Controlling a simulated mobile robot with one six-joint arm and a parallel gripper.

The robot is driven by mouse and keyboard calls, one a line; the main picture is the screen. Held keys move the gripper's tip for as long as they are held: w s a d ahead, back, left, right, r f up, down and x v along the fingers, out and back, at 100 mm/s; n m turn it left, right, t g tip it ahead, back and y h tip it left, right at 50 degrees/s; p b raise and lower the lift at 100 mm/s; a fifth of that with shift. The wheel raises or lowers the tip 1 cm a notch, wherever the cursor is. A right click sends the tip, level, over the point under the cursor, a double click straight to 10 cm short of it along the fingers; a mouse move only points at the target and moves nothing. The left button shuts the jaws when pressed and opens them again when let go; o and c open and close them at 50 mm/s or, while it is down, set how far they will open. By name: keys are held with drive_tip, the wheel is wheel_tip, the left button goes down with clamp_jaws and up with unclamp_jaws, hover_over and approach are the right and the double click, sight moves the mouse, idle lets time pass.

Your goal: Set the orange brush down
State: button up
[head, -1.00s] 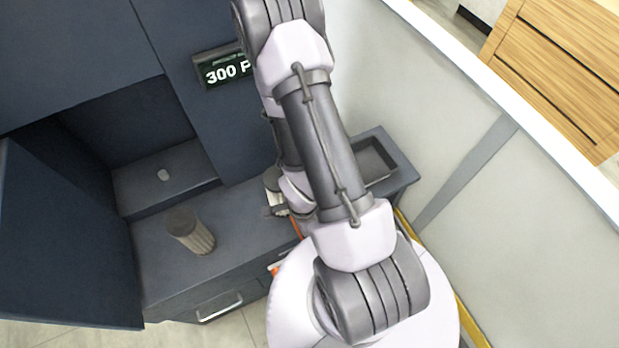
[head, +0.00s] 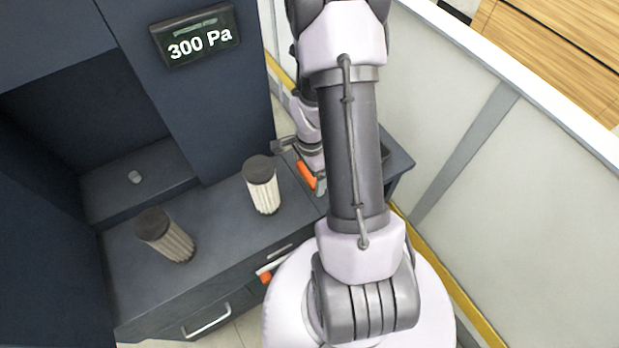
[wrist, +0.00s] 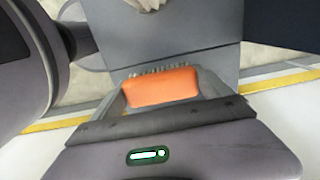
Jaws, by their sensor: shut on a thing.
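The orange brush (head: 306,174) is in my gripper (head: 312,184), over the right part of the dark bench. In the wrist view the orange brush (wrist: 162,87) lies between the fingers of my gripper (wrist: 165,92), with bristles along its far edge. My gripper is shut on it. My arm hides part of the bench and the tray there, so I cannot tell in the head view whether the brush touches the bench top.
A pale pleated filter with a dark cap (head: 262,185) stands left of the brush. A greyer filter (head: 166,236) stands further left. A display (head: 196,36) reads 300 Pa. The bench top (head: 215,215) is clear between the filters. A pale wall (head: 430,120) bounds the right.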

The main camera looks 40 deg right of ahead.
sight(310, 181)
wheel_tip(310, 181, down, 4)
drive_tip(key=b, duration=0.2)
drive_tip(key=shift+b, duration=0.4)
drive_tip(key=shift+r, duration=0.2)
drive_tip(key=shift+f, duration=0.15)
drive_tip(key=o, duration=1.7)
